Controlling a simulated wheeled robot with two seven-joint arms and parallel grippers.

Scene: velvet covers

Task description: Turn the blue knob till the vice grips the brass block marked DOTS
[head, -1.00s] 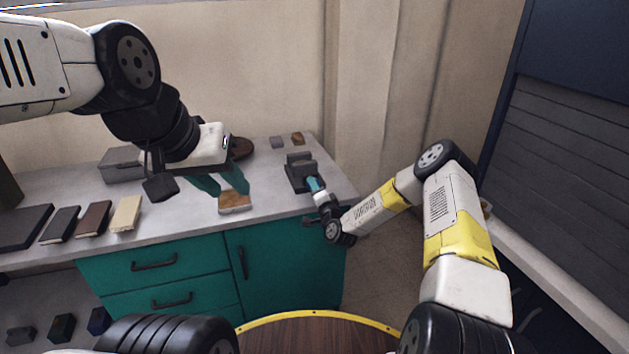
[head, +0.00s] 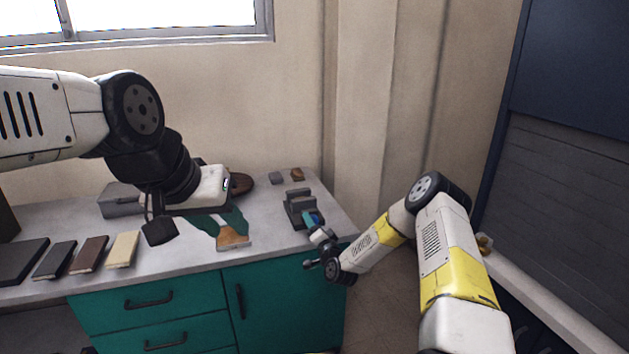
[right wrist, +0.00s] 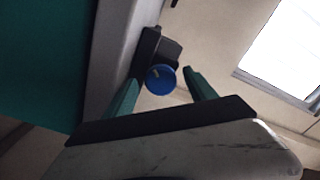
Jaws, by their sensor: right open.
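The grey vice (head: 299,207) stands at the right end of the worktop. Its blue knob (right wrist: 160,79) shows round and face-on in the right wrist view, with a small pale mark. My right gripper (right wrist: 160,82) is open, with one teal finger on each side of the knob and gaps visible. In the head view my right gripper (head: 311,225) reaches the vice's front and partly hides the knob. No marking reading DOTS can be made out, and I cannot tell what lies between the jaws. My left gripper (head: 232,227) has its fingers apart, over a wooden brush-like piece (head: 234,240).
A small grey block (head: 276,178) and a brownish block (head: 298,174) lie behind the vice. A dark round item (head: 241,183) and a grey box (head: 120,200) stand at the back. Several books (head: 89,256) lie at left. Worktop between brush and vice is clear.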

